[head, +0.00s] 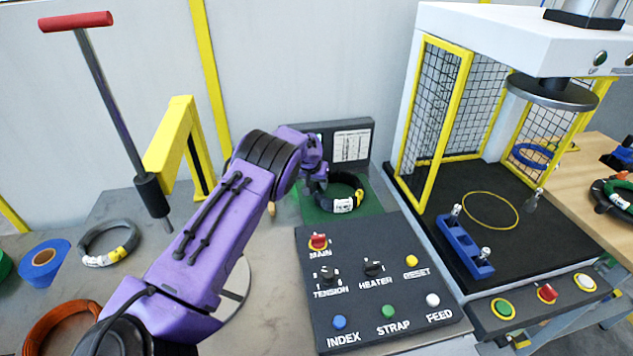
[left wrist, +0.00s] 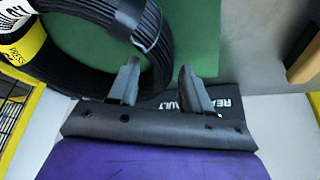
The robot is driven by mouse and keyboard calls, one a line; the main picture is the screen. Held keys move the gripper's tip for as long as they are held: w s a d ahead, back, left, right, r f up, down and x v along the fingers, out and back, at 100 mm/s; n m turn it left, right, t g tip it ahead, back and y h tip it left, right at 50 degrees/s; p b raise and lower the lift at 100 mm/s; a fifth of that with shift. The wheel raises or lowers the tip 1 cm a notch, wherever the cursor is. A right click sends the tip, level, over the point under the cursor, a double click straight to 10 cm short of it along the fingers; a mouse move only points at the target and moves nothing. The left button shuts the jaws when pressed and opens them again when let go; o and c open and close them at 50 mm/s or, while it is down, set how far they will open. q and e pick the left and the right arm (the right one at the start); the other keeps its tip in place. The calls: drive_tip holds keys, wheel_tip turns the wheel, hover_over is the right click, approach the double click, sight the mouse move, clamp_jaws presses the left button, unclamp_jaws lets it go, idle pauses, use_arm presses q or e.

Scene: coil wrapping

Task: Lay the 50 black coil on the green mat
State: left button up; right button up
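The black coil (head: 358,190), with a white and yellow label, appears to lie flat on the green mat (head: 312,214) behind the control panel. Its label number is too small to read. My left gripper (head: 318,186) is at the coil's left side, low over the mat. In the left wrist view the gripper's two fingers (left wrist: 158,76) stand apart, with the black coil's wall (left wrist: 158,45) between them and a small gap by the right finger. The green mat (left wrist: 190,30) shows just beyond. My right gripper is not in view.
A control panel (head: 372,300) with knobs and buttons stands in front of the mat. A dark board with a white sheet (head: 351,145) stands behind it. The caged press (head: 485,180) is to the right.

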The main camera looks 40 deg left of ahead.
use_arm(q)
drive_tip(key=shift+r, duration=0.25)
drive_tip(key=b+v, duration=0.2)
drive_tip(key=v, duration=0.9)
drive_tip(key=shift+s, duration=0.15)
drive_tip(key=shift+d+r, duration=0.1)
drive_tip(key=shift+r, duration=0.05)
idle(0.4)
